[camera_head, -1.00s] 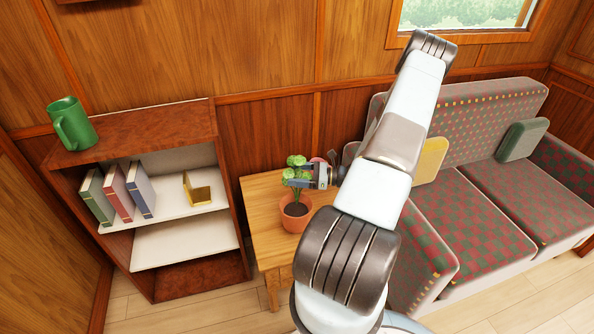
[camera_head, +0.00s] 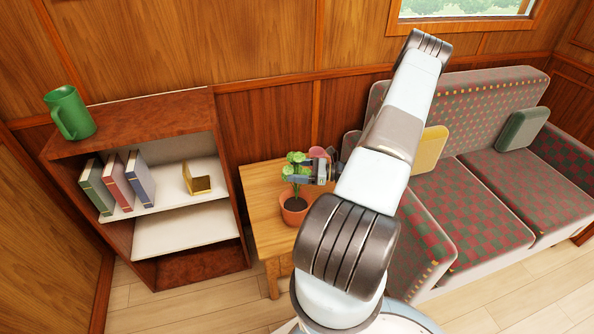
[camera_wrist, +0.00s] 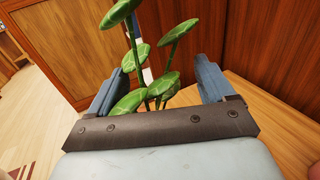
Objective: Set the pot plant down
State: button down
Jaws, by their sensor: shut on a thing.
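The pot plant (camera_head: 294,211) has round green leaves and a terracotta pot with dark soil. It is upright at the small wooden table (camera_head: 262,203); I cannot tell whether the pot's base touches the tabletop. My gripper (camera_head: 298,175) is shut on the plant above the pot rim, reaching in from the right. In the wrist view the stems and leaves of the plant (camera_wrist: 155,85) rise between the two blue-grey fingers, and the pot is hidden there.
A bookcase (camera_head: 160,122) stands left of the table, with a green mug (camera_head: 71,112) on top and several books (camera_head: 117,183) inside. A patterned sofa (camera_head: 475,200) is to the right. A pinkish object (camera_head: 318,153) shows partly behind my gripper. The tabletop's left part is bare.

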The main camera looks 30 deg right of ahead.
jog(key=shift+f, duration=0.15)
grip_release()
jog(key=v, duration=1.3)
jog(key=shift+s+d, duration=0.25)
jog(key=shift+s, duration=0.05)
grip_shut()
dwell(1.0)
dwell(0.6)
